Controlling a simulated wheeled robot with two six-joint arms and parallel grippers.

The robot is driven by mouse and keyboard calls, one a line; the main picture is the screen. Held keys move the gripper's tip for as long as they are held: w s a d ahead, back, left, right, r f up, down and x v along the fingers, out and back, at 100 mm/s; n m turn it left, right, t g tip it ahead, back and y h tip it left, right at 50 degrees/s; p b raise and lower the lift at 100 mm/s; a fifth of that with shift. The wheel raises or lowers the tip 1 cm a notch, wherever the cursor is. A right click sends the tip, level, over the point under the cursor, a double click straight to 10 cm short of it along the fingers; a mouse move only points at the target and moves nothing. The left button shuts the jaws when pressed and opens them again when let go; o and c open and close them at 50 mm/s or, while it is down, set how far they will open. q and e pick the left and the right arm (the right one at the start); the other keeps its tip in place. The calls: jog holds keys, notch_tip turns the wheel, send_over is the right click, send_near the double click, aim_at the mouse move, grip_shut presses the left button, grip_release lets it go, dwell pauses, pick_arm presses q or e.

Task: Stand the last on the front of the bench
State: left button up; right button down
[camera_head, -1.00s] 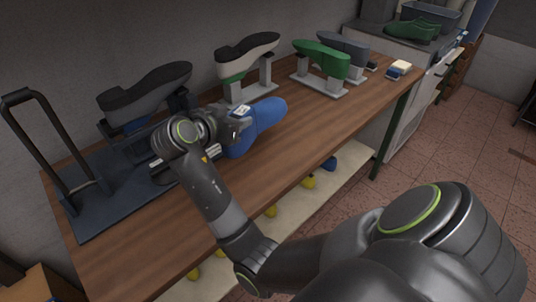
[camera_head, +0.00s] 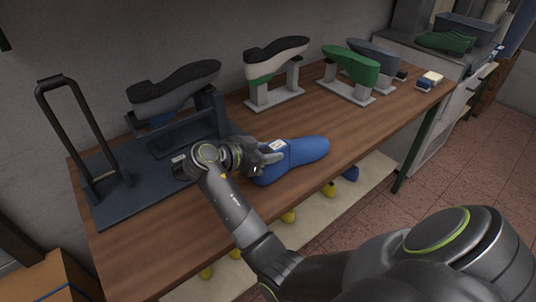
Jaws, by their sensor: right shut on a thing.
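The blue last (camera_head: 304,152) lies low over the front part of the wooden bench (camera_head: 160,237), its toe pointing right. A white label (camera_head: 277,145) shows on it. My right gripper (camera_head: 262,160) is shut on the blue last at its left end. The fingers partly hide that end, and I cannot tell whether the last's underside touches the bench top. My left gripper is not in view.
Behind stands a dark press (camera_head: 110,190) with a tall handle and a grey last with a black sole (camera_head: 174,86). Stands with a white-and-green last (camera_head: 275,60) and a green last (camera_head: 351,66) line the back. Bench front left is clear.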

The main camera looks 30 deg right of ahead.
jog(key=shift+f, duration=0.55)
jog(key=c, duration=1.3)
grip_release()
jog(key=shift+f, duration=0.2)
jog(key=shift+c, duration=0.2)
jog(key=o, duration=0.4)
jog(key=shift+o, duration=0.2)
jog(key=shift+r, duration=0.1)
